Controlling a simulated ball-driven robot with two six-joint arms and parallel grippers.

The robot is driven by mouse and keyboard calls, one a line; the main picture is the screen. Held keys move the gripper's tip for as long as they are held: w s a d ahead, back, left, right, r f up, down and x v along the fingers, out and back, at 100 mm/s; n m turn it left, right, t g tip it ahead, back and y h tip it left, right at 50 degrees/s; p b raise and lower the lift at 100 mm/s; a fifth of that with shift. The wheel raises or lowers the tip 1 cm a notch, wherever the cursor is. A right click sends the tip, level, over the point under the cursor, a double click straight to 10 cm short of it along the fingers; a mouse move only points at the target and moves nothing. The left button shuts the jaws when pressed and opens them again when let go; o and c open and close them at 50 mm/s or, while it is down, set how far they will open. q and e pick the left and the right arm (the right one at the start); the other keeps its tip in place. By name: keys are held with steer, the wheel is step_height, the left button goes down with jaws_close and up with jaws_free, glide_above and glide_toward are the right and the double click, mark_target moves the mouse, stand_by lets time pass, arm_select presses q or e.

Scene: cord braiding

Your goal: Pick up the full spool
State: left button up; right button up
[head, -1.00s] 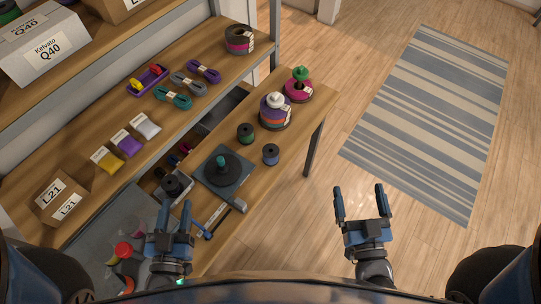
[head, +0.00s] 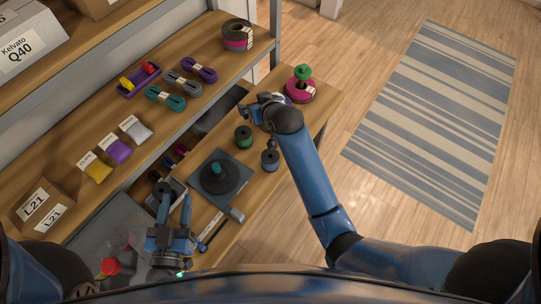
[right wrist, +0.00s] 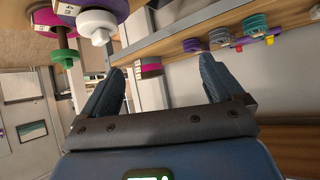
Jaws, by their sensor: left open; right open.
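My right gripper (head: 262,104) is open over the far part of the bench, and its fingers also frame the right wrist view (right wrist: 160,82). My right forearm hides most of the spool with a white knob in the head view. The right wrist view shows that white knob (right wrist: 97,24) at upper left, outside the jaws. A magenta spool with a green knob (head: 302,86) stands at the bench's far end. I cannot tell which spool is full. My left gripper (head: 174,200) is open and low over the near bench.
A black disc with a teal post (head: 219,178) sits mid-bench, with a tool (head: 222,228) in front. The shelf at left holds cord bundles (head: 166,97), small packets (head: 117,150) and a banded roll (head: 237,35). Open floor and a striped rug (head: 430,120) lie right.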

step_height(320, 180, down, 2)
steer(key=f+g+h, duration=0.1)
steer(key=g+h, duration=0.1)
steer(key=g, duration=0.2)
steer(key=g+h, duration=0.3)
steer(key=g, duration=0.3)
glide_toward(272, 152)
steer(key=s+f, duration=0.1)
steer(key=s, duration=0.1)
step_height(272, 152, down, 5)
steer(key=shift+s+f, duration=0.2)
steer(key=shift+f, duration=0.05)
steer(key=shift+w+a+f+p, duration=0.1)
steer(key=shift+w+f+p, duration=0.05)
steer(key=shift+f, duration=1.15)
steer(key=shift+w+a+f+p, duration=0.1)
steer(key=shift+w+f+p, duration=0.05)
steer(key=shift+f, duration=1.2)
steer(key=c, duration=1.1)
